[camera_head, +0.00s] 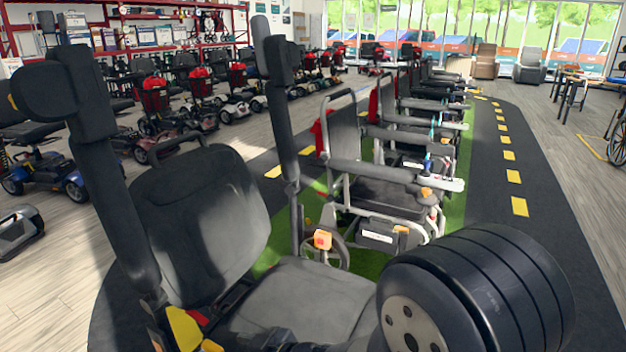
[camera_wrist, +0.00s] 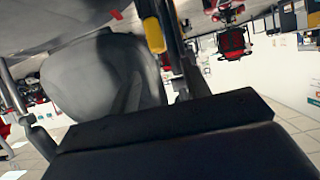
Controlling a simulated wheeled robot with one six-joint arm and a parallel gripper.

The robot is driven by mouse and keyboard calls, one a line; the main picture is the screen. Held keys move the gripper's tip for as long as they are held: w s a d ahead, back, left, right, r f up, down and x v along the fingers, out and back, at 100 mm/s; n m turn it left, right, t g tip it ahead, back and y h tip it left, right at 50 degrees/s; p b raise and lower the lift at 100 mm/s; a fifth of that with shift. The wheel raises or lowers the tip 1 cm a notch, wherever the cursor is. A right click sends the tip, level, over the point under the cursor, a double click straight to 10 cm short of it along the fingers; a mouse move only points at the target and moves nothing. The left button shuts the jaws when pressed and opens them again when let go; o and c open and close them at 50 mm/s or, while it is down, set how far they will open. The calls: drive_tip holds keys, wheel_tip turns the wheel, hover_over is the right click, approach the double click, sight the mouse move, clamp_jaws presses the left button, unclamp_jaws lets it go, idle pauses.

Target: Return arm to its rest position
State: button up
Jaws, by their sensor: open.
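The head view does not show the gripper. There, a ribbed black cylinder of my arm (camera_head: 480,290) fills the lower right, in front of the nearest grey chair (camera_head: 205,220).
The nearest chair's armrests (camera_head: 88,150) stand raised. More powered chairs (camera_head: 385,190) line up behind it on a green strip. Scooters (camera_head: 155,100) stand in rows at left, before red shelves (camera_head: 130,12). The dark lane with yellow dashes (camera_head: 505,130) at right is clear.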

sight(215, 348)
drive_tip(key=b+x, duration=0.2)
drive_tip(key=x, duration=0.3)
drive_tip(key=b+x, duration=0.2)
drive_tip(key=x, duration=0.2)
drive_tip(key=shift+w+a+f, duration=0.1)
drive_tip(key=shift+a+f, duration=0.15)
drive_tip(key=shift+f, duration=0.15)
drive_tip(key=r+p, duration=0.2)
drive_tip(key=r, duration=0.1)
drive_tip(key=r+p, duration=0.2)
drive_tip(key=r, duration=0.1)
drive_tip(key=shift+w+a, duration=0.2)
drive_tip(key=shift+a, duration=0.05)
drive_tip(key=shift+f+b, duration=0.35)
drive_tip(key=shift+b, duration=0.2)
drive_tip(key=shift+r+p, duration=0.35)
drive_tip(key=shift+p, duration=0.45)
drive_tip(key=shift+f+p, duration=0.1)
drive_tip(key=shift+p, duration=0.7)
drive_tip(key=shift+f+p, duration=0.1)
drive_tip(key=shift+p, duration=0.3)
drive_tip(key=shift+d+f, duration=0.1)
drive_tip(key=shift+f, duration=0.1)
